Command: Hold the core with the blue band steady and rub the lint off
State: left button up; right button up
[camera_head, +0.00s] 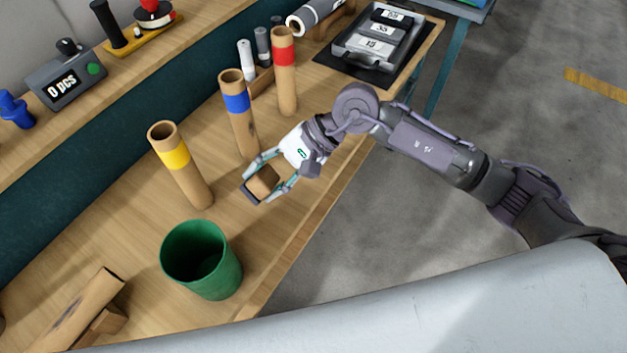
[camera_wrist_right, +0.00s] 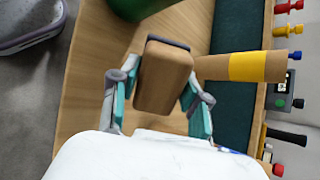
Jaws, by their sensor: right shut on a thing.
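The core with the blue band (camera_head: 237,103) stands upright on the bench, between the yellow-banded core and the red-banded core. The block also shows between the fingers in the right wrist view (camera_wrist_right: 163,78). In the head view the gripper is in front of the foot of the blue-banded core; I cannot tell how wide the gap is. My left gripper is in neither view.
The yellow-banded core (camera_head: 182,170) and red-banded core (camera_head: 285,75) stand either side. A green bin (camera_head: 202,262) stands near the front. A plain core (camera_head: 85,308) lies at lower left. A grey tray (camera_head: 378,38) is at the far end. Bare bench lies between bin and right gripper.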

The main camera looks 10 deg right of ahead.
jog(key=w+d+f+m+t+y, duration=0.1)
jog(key=w+d+m+t, duration=0.1)
jog(key=w+m+t, duration=0.3)
jog(key=w+d+f+m+t+y, duration=0.1)
jog(key=w+d+f+m+t, duration=0.1)
jog(key=w+m+t, duration=0.3)
jog(key=shift+w+d+f+m+t, duration=0.25)
jog(key=shift+d+t, duration=0.35)
jog(key=shift+t, duration=1.5)
